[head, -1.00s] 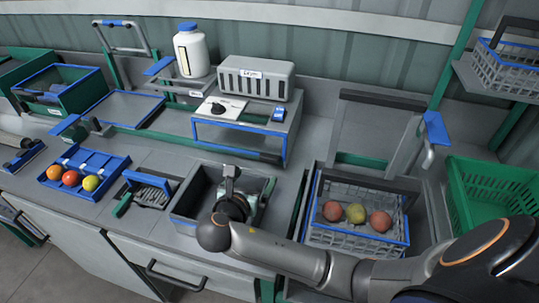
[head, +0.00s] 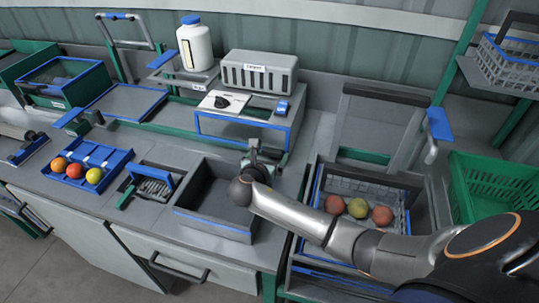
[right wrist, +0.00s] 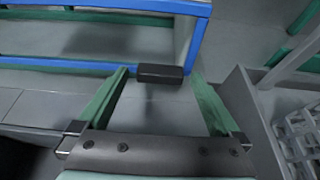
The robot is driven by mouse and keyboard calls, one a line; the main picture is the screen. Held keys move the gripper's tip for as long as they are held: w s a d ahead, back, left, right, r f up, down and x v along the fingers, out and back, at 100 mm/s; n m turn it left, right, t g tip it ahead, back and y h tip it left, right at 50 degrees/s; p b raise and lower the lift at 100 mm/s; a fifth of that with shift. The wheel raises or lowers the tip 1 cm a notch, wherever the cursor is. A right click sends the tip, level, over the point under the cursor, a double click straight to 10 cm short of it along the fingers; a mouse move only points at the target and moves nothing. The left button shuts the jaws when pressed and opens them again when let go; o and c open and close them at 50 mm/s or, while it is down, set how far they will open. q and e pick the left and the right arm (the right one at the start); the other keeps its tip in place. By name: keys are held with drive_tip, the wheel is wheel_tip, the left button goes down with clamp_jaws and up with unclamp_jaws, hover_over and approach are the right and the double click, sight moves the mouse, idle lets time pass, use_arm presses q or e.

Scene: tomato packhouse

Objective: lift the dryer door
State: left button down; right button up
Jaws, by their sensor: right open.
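The dryer (head: 214,103) stands on the bench at the back middle, with a knob on its top panel. Its door (head: 225,130) is the blue-framed front, and it is down. In the right wrist view the door's lower blue bar (right wrist: 60,65) carries a short black handle (right wrist: 160,74). My right gripper (head: 270,158) is at the lower right of the door. In the right wrist view its two green fingers (right wrist: 160,84) are apart, with the handle between their tips; I cannot tell if they touch it. In the head view the gripper hides the handle. My left gripper is not in view.
An empty grey bin (head: 212,225) lies in front of the dryer. A blue tray (head: 85,181) with tomatoes is at left. A white bottle (head: 195,45) stands behind.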

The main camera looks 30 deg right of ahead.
drive_tip(key=shift+c, duration=0.4)
clamp_jaws()
idle(0.4)
